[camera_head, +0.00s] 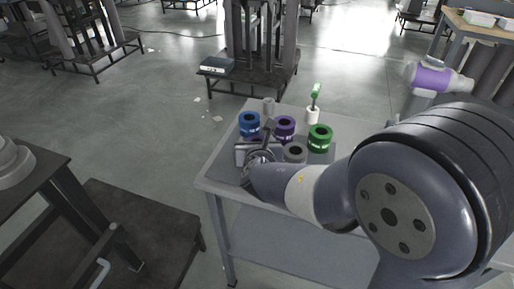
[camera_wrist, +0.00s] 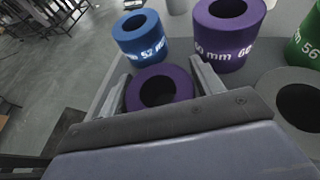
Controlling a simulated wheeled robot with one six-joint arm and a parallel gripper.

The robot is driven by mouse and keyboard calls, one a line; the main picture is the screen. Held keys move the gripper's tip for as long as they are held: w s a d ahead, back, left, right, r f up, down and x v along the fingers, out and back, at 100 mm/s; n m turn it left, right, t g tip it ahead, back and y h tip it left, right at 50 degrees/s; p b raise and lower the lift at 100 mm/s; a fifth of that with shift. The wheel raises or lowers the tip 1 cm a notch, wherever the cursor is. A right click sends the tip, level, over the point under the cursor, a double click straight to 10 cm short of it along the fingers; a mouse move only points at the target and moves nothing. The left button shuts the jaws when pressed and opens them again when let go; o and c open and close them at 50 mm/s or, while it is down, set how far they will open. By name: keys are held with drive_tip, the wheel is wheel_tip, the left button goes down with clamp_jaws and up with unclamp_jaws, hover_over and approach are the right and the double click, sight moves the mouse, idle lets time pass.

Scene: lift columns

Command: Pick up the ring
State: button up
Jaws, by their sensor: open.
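In the wrist view a purple ring (camera_wrist: 152,76) with a dark hole lies between the two fingers of my gripper (camera_wrist: 160,84), which is open. The fingers reach along its left and right sides; I cannot tell whether they touch it. Its near side is hidden by my gripper. Beyond it stand a blue ring (camera_wrist: 140,43) marked 52 mm and another purple ring (camera_wrist: 222,45) marked 60 mm. A green ring (camera_wrist: 307,42) and a grey ring (camera_wrist: 292,82) are at the right. In the head view my gripper (camera_head: 254,152) is low over the table, beside the grey ring (camera_head: 295,153).
The rings are on a grey table (camera_head: 222,168). A small grey cylinder (camera_head: 268,104) and a white holder (camera_head: 312,116) with a green-topped item stand at its back. A dark low platform (camera_head: 140,225) is on the floor to the left.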

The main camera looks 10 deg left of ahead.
drive_tip(key=shift+c, duration=0.5)
drive_tip(key=c, duration=0.8)
drive_tip(key=shift+r, duration=0.1)
